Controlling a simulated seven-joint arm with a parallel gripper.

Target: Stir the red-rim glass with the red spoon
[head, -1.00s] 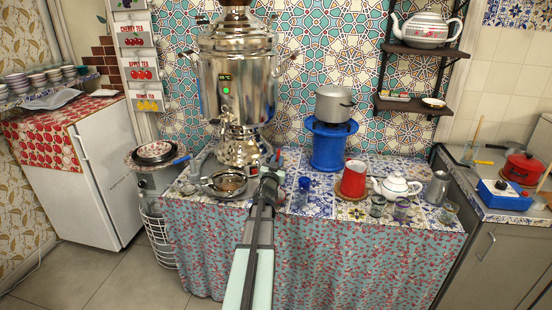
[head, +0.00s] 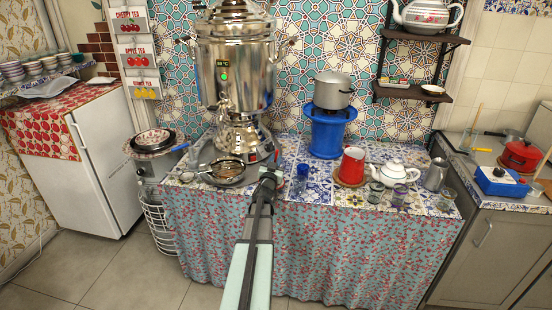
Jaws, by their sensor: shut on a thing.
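My gripper (head: 268,175) is over the front edge of the table, right of the tray at the samovar's foot. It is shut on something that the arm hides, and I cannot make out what. I cannot pick out the red spoon for sure. Several small glasses stand at the table's front right: a greenish one (head: 375,193), a purplish one (head: 399,193) and a clear one (head: 444,203). They stand apart from my gripper. I cannot tell which glass has the red rim.
A steel samovar (head: 236,78) stands behind my gripper to the left. A pot (head: 334,91) sits on a blue stand (head: 326,135).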

